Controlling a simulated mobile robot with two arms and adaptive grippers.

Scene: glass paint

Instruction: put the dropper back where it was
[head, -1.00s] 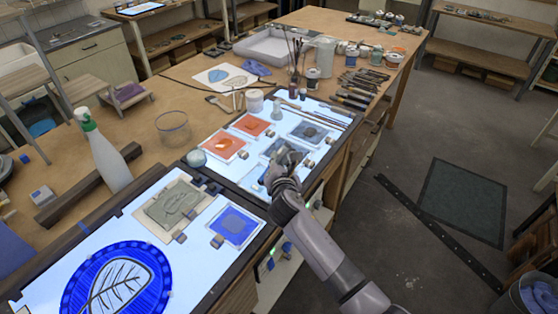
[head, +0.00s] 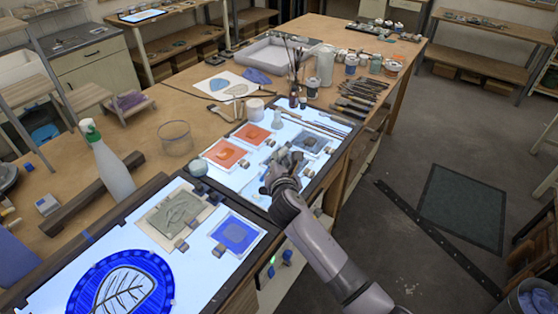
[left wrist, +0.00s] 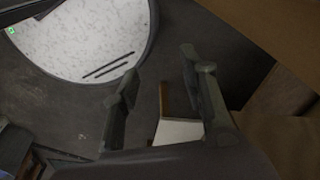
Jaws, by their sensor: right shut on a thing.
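My right gripper (head: 281,160) is shut over the far light panel (head: 228,180), above the glass tiles. The dropper is small and mostly hidden by the fingers; I take it to be what they hold, but its shape is not clear. A small pale bottle (head: 277,120) stands on the panel beyond the gripper, left of a grey tile (head: 310,142). My left gripper (left wrist: 160,78) shows only in the left wrist view. Its two fingers are apart with nothing between them, over the floor.
Orange tiles (head: 225,153) lie left of the right gripper. A glass bowl (head: 176,138) and spray bottle (head: 110,168) stand farther left. A brush jar (head: 294,88) and several paint jars stand behind. A blue tile (head: 235,234) lies on the nearer panel.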

